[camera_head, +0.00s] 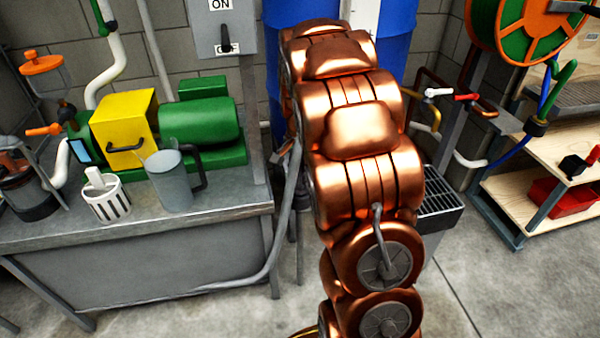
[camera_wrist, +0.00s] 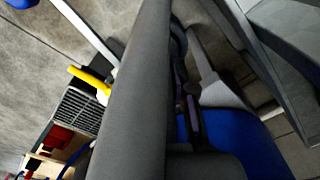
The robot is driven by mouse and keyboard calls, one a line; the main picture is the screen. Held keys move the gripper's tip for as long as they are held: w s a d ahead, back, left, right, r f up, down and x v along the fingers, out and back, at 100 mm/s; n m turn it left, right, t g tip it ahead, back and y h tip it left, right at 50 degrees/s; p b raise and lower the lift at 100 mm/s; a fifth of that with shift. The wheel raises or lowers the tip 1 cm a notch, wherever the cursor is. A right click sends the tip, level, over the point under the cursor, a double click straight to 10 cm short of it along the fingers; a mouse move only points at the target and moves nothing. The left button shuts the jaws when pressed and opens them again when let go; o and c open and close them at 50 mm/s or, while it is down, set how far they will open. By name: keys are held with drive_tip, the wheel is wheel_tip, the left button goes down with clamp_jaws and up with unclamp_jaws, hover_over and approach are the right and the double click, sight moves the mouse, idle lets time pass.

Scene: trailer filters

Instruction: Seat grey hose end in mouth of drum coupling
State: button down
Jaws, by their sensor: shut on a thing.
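The grey hose (camera_head: 286,215) rises from low in front of the steel bench and runs up the left side of my copper arm in the head view. In the wrist view a thick grey length of hose (camera_wrist: 143,85) crosses close to the camera. Dark parts of my gripper (camera_wrist: 190,105) show just right of it, shut on the hose. My arm hides the gripper and the hose end in the head view. Blue drums (camera_head: 396,60) stand behind my arm, and blue shows at lower right in the wrist view (camera_wrist: 240,140). I cannot make out the drum coupling or its mouth.
The steel bench (camera_head: 150,235) at left carries a green and yellow pump (camera_head: 200,122), a jug (camera_head: 172,182) and a striped cup (camera_head: 106,198). A grey switch box (camera_head: 222,30) stands beside the drums. Valves (camera_head: 437,93) and a shelf (camera_head: 520,200) are at right. Some floor is open at lower right.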

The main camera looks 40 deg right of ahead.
drive_tip(key=c, duration=1)
unclamp_jaws()
drive_tip(key=shift+o, duration=0.2)
wheel_tip(320, 180, up, 12)
drive_tip(key=shift+r+p, duration=0.1)
drive_tip(key=shift+p, duration=1.05)
drive_tip(key=s+a+n+g, duration=0.2)
drive_tip(key=s+a+n, duration=0.5)
drive_tip(key=s+a, duration=0.7)
drive_tip(key=s+a+f+n+g, duration=0.1)
drive_tip(key=s+a+f+n, duration=0.1)
drive_tip(key=s, duration=0.7)
drive_tip(key=s+a+f+n, duration=0.2)
drive_tip(key=s+a+n, duration=0.2)
drive_tip(key=s, duration=0.5)
drive_tip(key=shift+a+f+n+g, duration=0.4)
drive_tip(key=shift+a, duration=0.35)
